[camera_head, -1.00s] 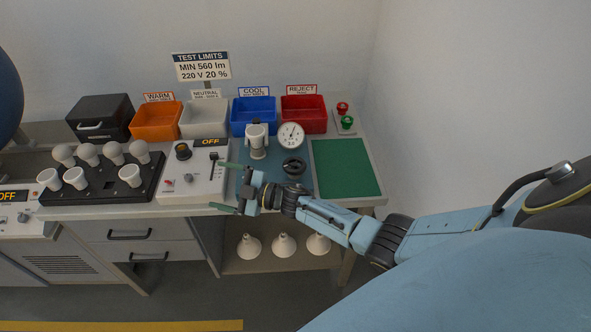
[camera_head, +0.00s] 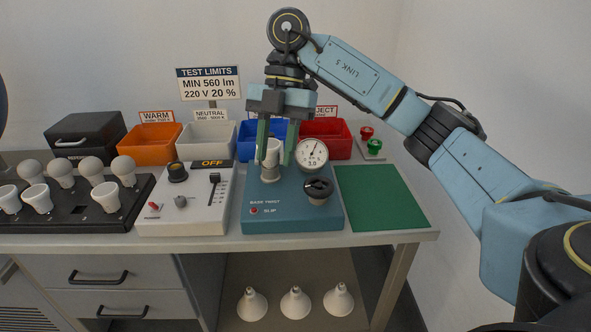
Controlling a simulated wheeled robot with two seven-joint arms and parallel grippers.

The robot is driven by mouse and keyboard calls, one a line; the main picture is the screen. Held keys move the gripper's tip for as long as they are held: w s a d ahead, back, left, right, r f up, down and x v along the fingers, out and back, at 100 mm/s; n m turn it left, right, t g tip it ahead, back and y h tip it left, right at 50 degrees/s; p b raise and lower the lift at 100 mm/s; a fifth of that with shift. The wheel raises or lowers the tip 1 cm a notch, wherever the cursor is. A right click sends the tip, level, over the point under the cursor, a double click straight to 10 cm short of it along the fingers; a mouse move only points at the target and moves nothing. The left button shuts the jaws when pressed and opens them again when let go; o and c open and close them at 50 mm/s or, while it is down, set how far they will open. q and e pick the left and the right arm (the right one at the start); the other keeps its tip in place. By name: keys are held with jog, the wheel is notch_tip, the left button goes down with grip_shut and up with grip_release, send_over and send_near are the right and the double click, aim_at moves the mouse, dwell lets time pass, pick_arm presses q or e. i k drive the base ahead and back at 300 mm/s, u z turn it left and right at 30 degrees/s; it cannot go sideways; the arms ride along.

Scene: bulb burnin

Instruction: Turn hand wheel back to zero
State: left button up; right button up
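The hand wheel (camera_head: 318,188) is a small black wheel on the front right of the blue base-twist tester (camera_head: 292,222). A round white dial gauge (camera_head: 312,153) stands behind it; its small reading is hard to make out. My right gripper (camera_head: 275,158) points down at this holder, left of and behind the wheel. Its two green fingers are spread apart, and the holder's top shows between them; contact cannot be told. My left gripper is not in view.
A white control box (camera_head: 197,222) reading OFF and a black rack of bulbs (camera_head: 110,222) stand left. A clear green mat (camera_head: 380,197) lies right. Blue (camera_head: 246,134) and red (camera_head: 338,150) bins stand behind the tester.

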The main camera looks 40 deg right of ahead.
aim_at(320, 192)
jog(key=z, duration=0.3)
jog(key=i, duration=0.55)
jog(key=z, duration=0.45)
